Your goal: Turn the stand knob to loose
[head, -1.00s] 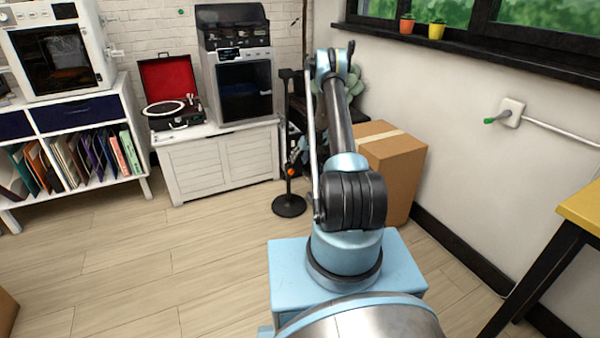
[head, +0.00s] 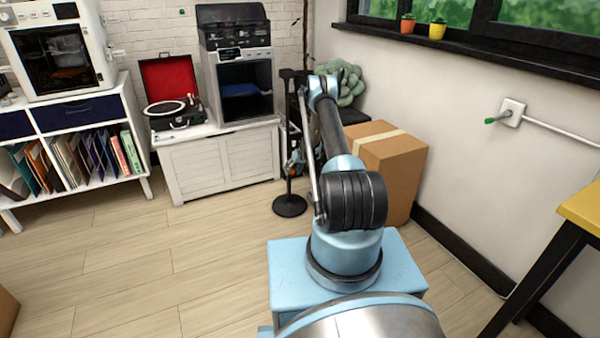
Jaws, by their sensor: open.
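The black stand (head: 289,206) is upright on the floor, with a round base and a thin pole, just left of my arm. Its knob is not distinguishable now; my gripper seems to cover that part of the pole. My gripper (head: 292,165) is small and dark in the head view, low beside or in front of the pole. It is open. Whether its fingers are around the knob or touch it cannot be told.
A cardboard box (head: 400,170) stands right of my arm, with a green plant or cushion (head: 350,85) behind. A white cabinet (head: 220,160) carries a red-lidded record player (head: 172,112) and a black machine (head: 243,90). A yellow table (head: 582,208) is at right.

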